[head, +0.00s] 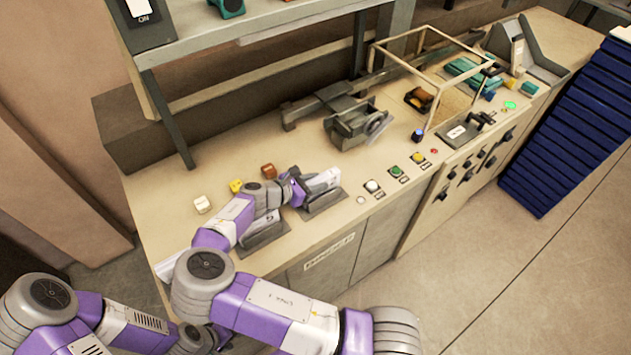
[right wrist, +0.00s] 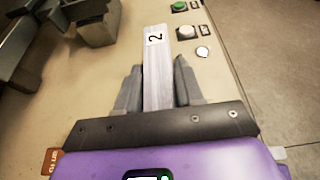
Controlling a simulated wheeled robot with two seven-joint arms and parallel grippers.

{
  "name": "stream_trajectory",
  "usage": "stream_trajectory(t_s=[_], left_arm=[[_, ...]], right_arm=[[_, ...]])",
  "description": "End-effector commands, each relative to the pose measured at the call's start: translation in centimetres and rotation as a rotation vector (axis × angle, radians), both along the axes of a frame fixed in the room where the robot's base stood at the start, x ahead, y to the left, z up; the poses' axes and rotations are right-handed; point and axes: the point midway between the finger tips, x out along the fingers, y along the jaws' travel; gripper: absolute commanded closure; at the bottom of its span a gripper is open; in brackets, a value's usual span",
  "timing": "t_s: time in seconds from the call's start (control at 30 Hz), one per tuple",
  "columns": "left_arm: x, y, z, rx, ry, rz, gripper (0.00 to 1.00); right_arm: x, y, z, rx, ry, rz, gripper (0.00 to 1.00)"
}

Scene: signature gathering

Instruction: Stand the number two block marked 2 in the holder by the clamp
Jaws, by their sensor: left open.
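The number two block, pale and marked 2 (right wrist: 157,70), is between the fingers of my right gripper (right wrist: 158,85), which is shut on it. In the head view my right gripper (head: 301,188) reaches over the counter and the pale block (head: 323,180) is at its tip, at or just above the rightmost dark grey holder (head: 322,206). I cannot tell whether the block touches the holder. The grey clamp (head: 355,120) stands behind and to the right. My left gripper (head: 203,343) is low at the left, open, and partly hidden by my right arm.
A second holder (head: 262,239) with a pale block (head: 266,221) stands left of the rightmost one. White (head: 202,204), yellow (head: 236,186) and brown (head: 268,170) cubes lie behind. Buttons (head: 373,187) line the front edge. A shelf (head: 240,37) overhangs the back.

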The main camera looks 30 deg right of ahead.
Motion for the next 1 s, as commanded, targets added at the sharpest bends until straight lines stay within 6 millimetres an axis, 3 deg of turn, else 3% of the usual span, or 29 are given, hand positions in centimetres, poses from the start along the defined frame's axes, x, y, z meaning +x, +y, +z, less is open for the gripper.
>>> stream_trajectory(t_s=[0.03,0.17,0.43,0.6,1.0], left_arm=[[0.0,0.0,0.0,0.000,0.000,0.000,0.57],[0.0,0.0,0.0,0.000,0.000,0.000,0.57],[0.0,0.0,0.1,0.000,0.000,0.000,0.57],[0.0,0.0,0.4,0.000,0.000,0.000,0.57],[0.0,0.0,-0.9,0.000,0.000,0.000,0.57]], right_arm=[[0.0,0.0,0.0,0.000,0.000,0.000,0.56],[0.0,0.0,0.1,0.000,0.000,0.000,0.38],[0.0,0.0,0.1,0.000,-0.001,0.000,0.38],[0.1,0.2,1.6,0.000,-0.004,0.002,0.38],[-0.5,8.3,4.5,0.003,-0.003,0.004,0.38]])
